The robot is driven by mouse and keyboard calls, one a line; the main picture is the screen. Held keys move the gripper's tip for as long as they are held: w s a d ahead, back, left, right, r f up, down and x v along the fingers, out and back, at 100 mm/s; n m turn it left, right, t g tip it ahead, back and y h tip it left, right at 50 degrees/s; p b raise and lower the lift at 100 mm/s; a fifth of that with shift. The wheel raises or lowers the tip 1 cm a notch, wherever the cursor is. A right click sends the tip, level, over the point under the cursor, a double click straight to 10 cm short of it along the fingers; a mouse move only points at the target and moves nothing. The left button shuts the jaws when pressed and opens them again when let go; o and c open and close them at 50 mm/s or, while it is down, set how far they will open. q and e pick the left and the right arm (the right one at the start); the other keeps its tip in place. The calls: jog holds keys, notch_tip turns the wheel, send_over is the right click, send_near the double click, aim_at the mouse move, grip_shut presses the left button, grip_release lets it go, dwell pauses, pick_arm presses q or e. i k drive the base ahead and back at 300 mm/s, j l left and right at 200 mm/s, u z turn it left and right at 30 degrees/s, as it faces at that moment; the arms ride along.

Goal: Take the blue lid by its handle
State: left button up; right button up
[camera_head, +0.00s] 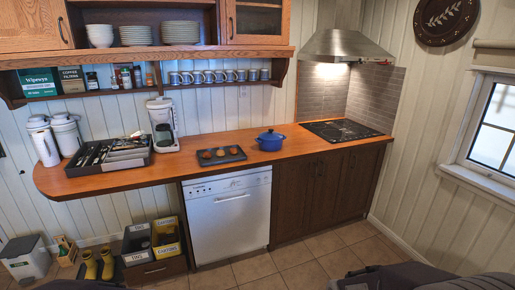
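A blue pot (271,145) stands on the wooden counter, between a dark tray and the black cooktop. A blue lid (270,135) sits on top of the pot, with a small handle at its middle. The pot is small in this view, so the handle's exact shape is hard to make out. Neither of my grippers is in view. Dark parts of my own body show along the bottom edge, mostly at the right.
The wooden counter (330,146) has bare room around the pot. A dark tray (221,155) with several small round items lies left of it. The cooktop (342,130) is at the right, under the hood (345,46). The utensil tray (108,155) and coffee maker (162,125) stand further left.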

aim_at(270, 134)
jog(key=i+l+z, duration=0.15)
jog(key=i, duration=0.6)
jog(key=i+l+z, duration=0.15)
jog(key=i, duration=0.6)
